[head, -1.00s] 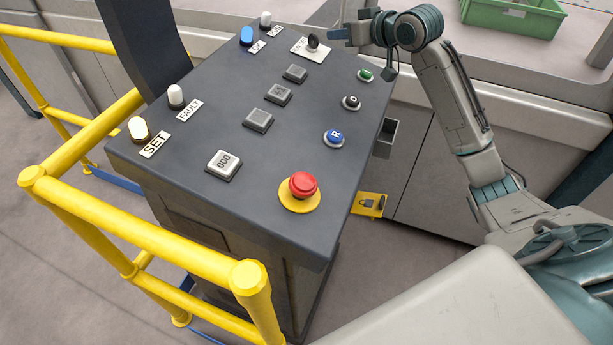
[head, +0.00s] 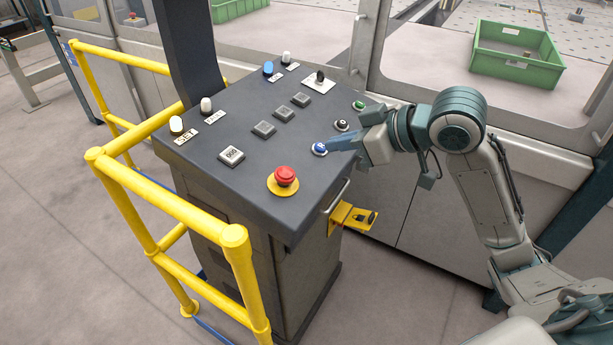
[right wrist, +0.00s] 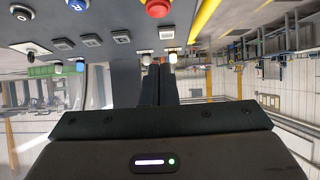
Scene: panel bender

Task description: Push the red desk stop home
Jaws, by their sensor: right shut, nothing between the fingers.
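The red desk stop (head: 285,176) is a mushroom button on a yellow round base, at the near right corner of the dark grey desk (head: 228,186). It also shows at the top edge of the right wrist view (right wrist: 158,8), partly cut off. My right gripper (head: 331,146) is shut and empty, at the desk's right edge. In the head view its fingertips look close beside the blue R button (head: 319,149); I cannot tell whether they touch it. They are apart from the red stop, behind and right of it. My left gripper is not in view.
Yellow rails (head: 170,205) stand along the desk's left and front. A yellow bracket (head: 352,216) sticks out low on the desk's right side. Black (head: 341,125) and green (head: 359,105) buttons sit behind the blue one. A green crate (head: 516,58) lies behind glass.

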